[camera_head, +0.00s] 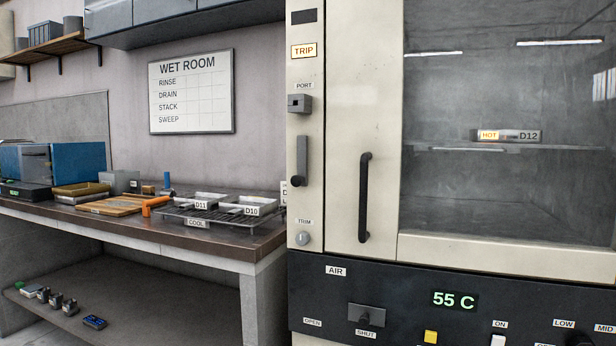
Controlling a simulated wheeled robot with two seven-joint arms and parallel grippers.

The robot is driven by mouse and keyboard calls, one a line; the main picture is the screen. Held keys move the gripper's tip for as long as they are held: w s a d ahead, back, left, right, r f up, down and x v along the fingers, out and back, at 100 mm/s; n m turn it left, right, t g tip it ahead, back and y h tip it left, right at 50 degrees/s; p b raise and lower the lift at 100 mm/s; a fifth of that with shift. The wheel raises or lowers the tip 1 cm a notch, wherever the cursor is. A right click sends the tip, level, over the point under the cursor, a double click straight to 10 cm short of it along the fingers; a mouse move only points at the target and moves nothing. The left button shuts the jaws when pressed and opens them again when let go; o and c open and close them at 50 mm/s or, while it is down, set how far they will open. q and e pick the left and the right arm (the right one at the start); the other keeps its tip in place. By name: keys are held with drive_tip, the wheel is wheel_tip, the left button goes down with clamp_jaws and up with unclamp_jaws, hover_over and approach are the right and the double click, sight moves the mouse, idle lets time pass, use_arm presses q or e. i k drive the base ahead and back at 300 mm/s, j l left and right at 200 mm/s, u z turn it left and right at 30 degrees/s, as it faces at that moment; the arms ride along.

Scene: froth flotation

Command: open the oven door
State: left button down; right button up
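The oven door (381,90) is a cream panel with a large glass window (500,100). It appears shut, flush with the oven front. Its black vertical bar handle (364,198) is on the left side of the door. Through the glass, a tray labelled D12 (515,135) with a HOT tag rests on an inner rack. A green display reading 55 C (454,300) is on the black panel below. Neither of my grippers is in view.
The oven's left column carries a TRIP label (303,51), a PORT fitting (299,103), a grey lever (302,161) and a TRIM knob (302,238). A bench (150,233) at left holds trays D11 and D10 on a COOL rack (226,220) and an orange-handled tool (155,204).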

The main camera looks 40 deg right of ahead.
sight(364, 40)
drive_tip(key=z, duration=1.2)
